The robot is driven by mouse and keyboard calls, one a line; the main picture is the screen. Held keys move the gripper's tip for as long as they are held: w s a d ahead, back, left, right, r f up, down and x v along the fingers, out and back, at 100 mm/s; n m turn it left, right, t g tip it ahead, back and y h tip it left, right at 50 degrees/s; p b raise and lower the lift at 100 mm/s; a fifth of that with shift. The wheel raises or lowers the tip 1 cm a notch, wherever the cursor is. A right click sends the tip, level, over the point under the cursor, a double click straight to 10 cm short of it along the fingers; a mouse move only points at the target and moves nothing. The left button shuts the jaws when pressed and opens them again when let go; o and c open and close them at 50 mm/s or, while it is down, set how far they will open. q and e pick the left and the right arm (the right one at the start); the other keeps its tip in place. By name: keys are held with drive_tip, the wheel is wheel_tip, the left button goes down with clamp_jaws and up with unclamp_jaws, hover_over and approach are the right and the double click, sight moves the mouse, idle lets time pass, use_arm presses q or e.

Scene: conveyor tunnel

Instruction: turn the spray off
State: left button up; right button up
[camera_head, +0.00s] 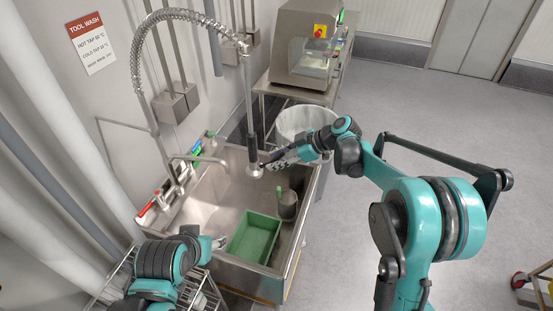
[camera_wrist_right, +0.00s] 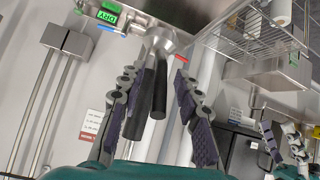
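The spray hangs from a coiled steel hose (camera_head: 180,15), with a black handle (camera_head: 252,146) and a pale round head (camera_head: 254,169) over the sink. I cannot make out whether water is flowing. My right gripper (camera_head: 269,161) is beside the handle, at its right. In the right wrist view, my right gripper's fingers (camera_wrist_right: 158,108) are spread, with the black handle (camera_wrist_right: 160,88) and a second black bar, seemingly its lever, between them. The left finger is close to the bar; contact is unclear. My left gripper (camera_head: 219,242) is low at the sink's front left; its finger opening is unclear.
The steel sink (camera_head: 205,190) holds a green tray (camera_head: 247,252) and a metal cup (camera_head: 287,207). A red-handled tap (camera_head: 147,209) is at the left rim. A lined bin (camera_head: 300,120) and a machine (camera_head: 303,55) stand behind.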

drive_tip(key=v, duration=1.2)
